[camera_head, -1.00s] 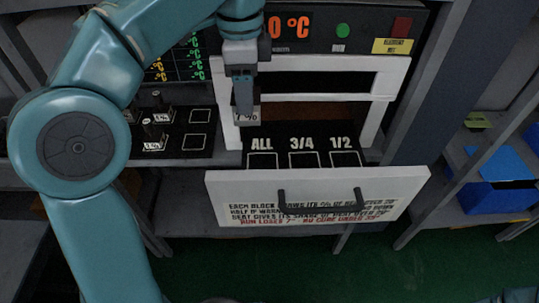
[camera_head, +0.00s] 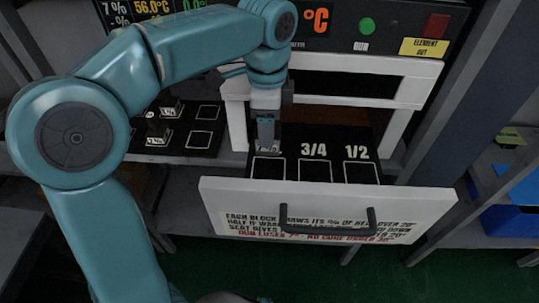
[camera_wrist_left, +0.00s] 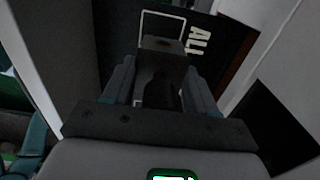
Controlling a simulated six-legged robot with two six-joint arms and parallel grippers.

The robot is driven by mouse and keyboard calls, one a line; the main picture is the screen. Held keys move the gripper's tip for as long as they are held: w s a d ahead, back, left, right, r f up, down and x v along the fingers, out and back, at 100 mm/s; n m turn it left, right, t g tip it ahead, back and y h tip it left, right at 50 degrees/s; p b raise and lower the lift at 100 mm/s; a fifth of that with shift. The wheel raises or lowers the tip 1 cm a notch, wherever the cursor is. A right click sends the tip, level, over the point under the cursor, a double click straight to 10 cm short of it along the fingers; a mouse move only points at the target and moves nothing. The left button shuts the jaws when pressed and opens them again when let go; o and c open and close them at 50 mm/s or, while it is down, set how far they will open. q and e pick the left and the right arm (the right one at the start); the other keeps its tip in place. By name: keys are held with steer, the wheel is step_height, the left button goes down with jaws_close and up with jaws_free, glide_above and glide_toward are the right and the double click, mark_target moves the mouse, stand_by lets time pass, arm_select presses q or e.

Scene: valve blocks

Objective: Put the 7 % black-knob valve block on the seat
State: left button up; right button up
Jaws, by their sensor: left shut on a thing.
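My left gripper (camera_head: 267,142) points down over the back of the open drawer (camera_head: 325,212), at the square seat marked ALL (camera_head: 269,169). It is shut on the 7 % valve block (camera_wrist_left: 163,45), which shows as a dark block with a black knob between the fingers in the left wrist view. In the head view the block is mostly hidden by the gripper and covers the ALL lettering. In the wrist view the block overlaps the near part of the white seat outline. I cannot tell whether it touches the drawer floor. My right gripper is not in view.
Seats marked 3/4 (camera_head: 314,170) and 1/2 (camera_head: 361,172) are empty. White frame posts (camera_head: 237,118) stand close to the left of the gripper. Other valve blocks (camera_head: 158,136) sit on a dark tray at left. Blue bins (camera_head: 515,220) are at right.

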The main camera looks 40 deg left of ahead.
arm_select(q)
step_height(320, 180, down, 8)
steer(key=shift+w+f+b, duration=0.1)
steer(key=shift+f+b, duration=0.15)
steer(key=shift+b, duration=0.3)
steer(key=shift+f, duration=0.1)
steer(key=o, duration=1.3)
